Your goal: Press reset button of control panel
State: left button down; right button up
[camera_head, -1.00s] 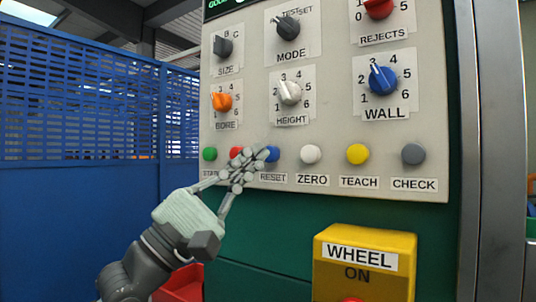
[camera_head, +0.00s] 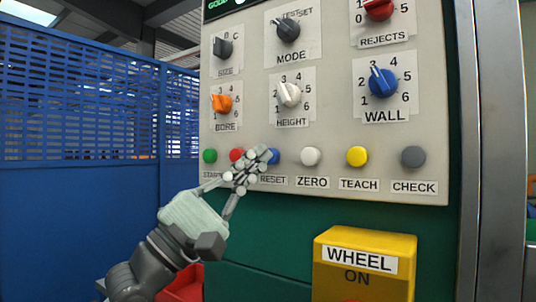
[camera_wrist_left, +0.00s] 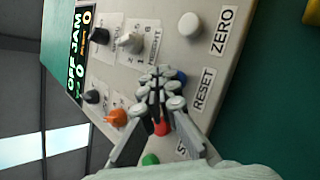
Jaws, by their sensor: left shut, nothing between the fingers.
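The grey control panel (camera_head: 330,125) carries a row of round buttons. The blue button (camera_head: 274,156) above the RESET label (camera_head: 273,180) is partly covered by my left gripper's fingertips. My left gripper (camera_head: 260,154) is shut and empty, its tips just left of and overlapping the blue button in the head view. In the left wrist view the shut fingertips (camera_wrist_left: 160,76) lie beside the blue button (camera_wrist_left: 181,76), of which only an edge shows. I cannot tell whether the tips touch it. My right gripper is not in view.
A red button (camera_head: 236,154) and a green button (camera_head: 210,156) are left of the fingers. White (camera_head: 311,155), yellow (camera_head: 357,156) and grey (camera_head: 413,156) buttons are to the right. Knobs fill the panel above. A yellow WHEEL box (camera_head: 365,240) juts out below.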

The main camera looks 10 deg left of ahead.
pick_arm(q)
jog(key=shift+w+d, duration=0.15)
jog(key=shift+w, duration=0.3)
dwell(0.7)
dwell(0.4)
jog(key=shift+s+a, duration=0.3)
jog(key=shift+s, duration=0.5)
jog(key=shift+p, duration=0.3)
jog(key=s, duration=0.1)
jog(key=s+a, duration=0.1)
jog(key=s, duration=0.2)
jog(key=shift+s+a, duration=0.35)
